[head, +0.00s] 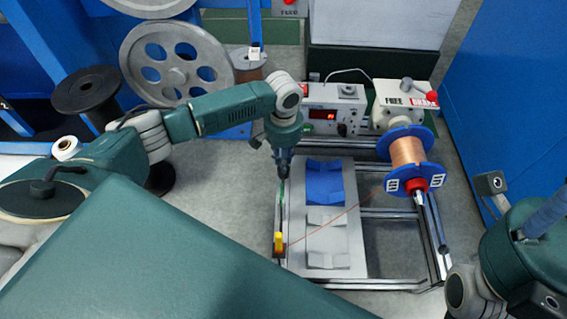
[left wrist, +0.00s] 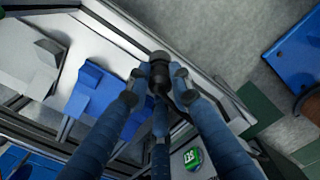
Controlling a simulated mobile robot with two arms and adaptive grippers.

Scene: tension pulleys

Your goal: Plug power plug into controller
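The controller (head: 332,118) is a white box with a red lit display, behind the grey work plate. My left gripper (head: 283,172) points down in front of the controller, over the left edge of the plate. In the left wrist view, the blue fingers of this gripper (left wrist: 160,80) close around a short dark cylindrical piece (left wrist: 158,62), which looks like the power plug. The controller's socket cannot be made out either. My right arm shows at the lower right in the head view, but its gripper is out of view.
Blue blocks (head: 324,184) and grey blocks (head: 327,223) sit on the plate (head: 353,262). A copper wire spool (head: 407,152) with blue flanges stands right; its wire runs to a yellow piece (head: 279,242). A grey pulley wheel (head: 172,62) stands left. Blue walls flank the scene.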

